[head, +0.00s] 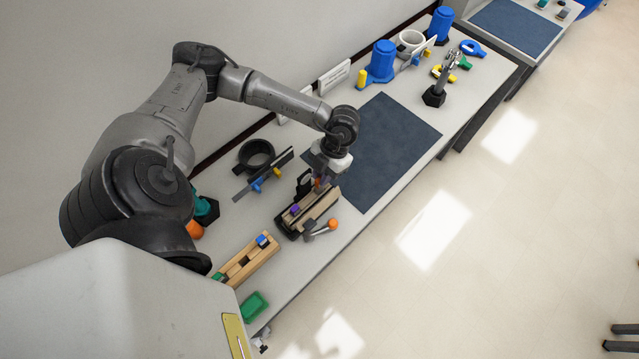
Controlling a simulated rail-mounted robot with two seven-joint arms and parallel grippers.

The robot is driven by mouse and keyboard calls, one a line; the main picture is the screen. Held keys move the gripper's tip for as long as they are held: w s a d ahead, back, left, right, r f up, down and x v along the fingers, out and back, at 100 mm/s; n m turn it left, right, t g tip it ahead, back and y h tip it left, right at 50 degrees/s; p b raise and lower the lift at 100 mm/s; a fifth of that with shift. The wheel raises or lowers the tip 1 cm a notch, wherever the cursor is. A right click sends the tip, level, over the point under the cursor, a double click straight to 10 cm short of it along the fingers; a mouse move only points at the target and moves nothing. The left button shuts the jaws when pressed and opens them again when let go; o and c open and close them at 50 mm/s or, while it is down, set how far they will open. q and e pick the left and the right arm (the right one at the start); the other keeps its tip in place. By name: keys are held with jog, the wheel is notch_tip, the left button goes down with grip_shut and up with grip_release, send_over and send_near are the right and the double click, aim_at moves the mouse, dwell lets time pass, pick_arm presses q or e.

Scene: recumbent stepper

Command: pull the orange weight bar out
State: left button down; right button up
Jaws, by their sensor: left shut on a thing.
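My left gripper (316,181) reaches down from above onto the far end of a small stepper-like device (309,212) with tan rails and a dark base. It is shut on a small orange piece, which I take for the orange weight bar (318,184). Only a little orange shows at the fingertips; the rest is hidden by the gripper and the device. A purple block (295,209) sits on the device. A lever with an orange knob (333,223) stands at its near right side. My right gripper is not in view.
A wooden rack with a blue block (263,241) and a green tray (254,306) lie nearer on the table. A black ring (256,154) stands at the left. A dark mat (385,150) is bare on the right. Blue containers (382,62) stand farther back.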

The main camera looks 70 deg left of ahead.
pick_arm(q)
jog(key=shift+r+p, duration=1)
jog(key=shift+r, duration=0.4)
jog(key=shift+r+p, duration=0.75)
jog(key=shift+r, duration=0.45)
notch_tip(320, 180, up, 3)
jog(key=p, duration=0.2)
jog(key=shift+p, duration=0.3)
jog(key=shift+d, duration=0.1)
